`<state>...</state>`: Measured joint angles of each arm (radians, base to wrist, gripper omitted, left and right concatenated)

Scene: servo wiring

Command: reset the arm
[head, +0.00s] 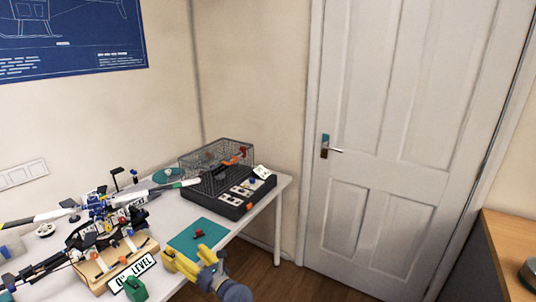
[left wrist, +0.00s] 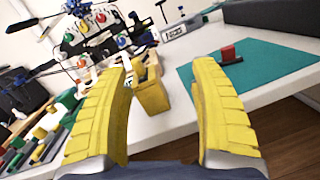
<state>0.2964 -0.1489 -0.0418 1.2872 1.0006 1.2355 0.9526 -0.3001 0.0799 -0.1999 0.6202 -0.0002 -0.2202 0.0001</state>
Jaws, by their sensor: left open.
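My left gripper (head: 187,257), with yellow ribbed fingers, is open near the table's front edge, just below the teal mat in the head view. In the left wrist view its two fingers (left wrist: 162,70) stand wide apart, with nothing gripped between them. A small red part (head: 198,233) lies on the teal mat (head: 212,242); it also shows in the left wrist view (left wrist: 230,53), apart from the fingers. A model helicopter (head: 110,212) stands on a wooden base at the left. My right gripper is not in view.
A black box (head: 229,193) with a wire cage (head: 216,155) stands at the back right of the white table. A "0° LEVEL" sign (head: 132,271) and a green part (head: 135,289) are near the front. A white door (head: 408,130) is behind. Floor shows right of the table.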

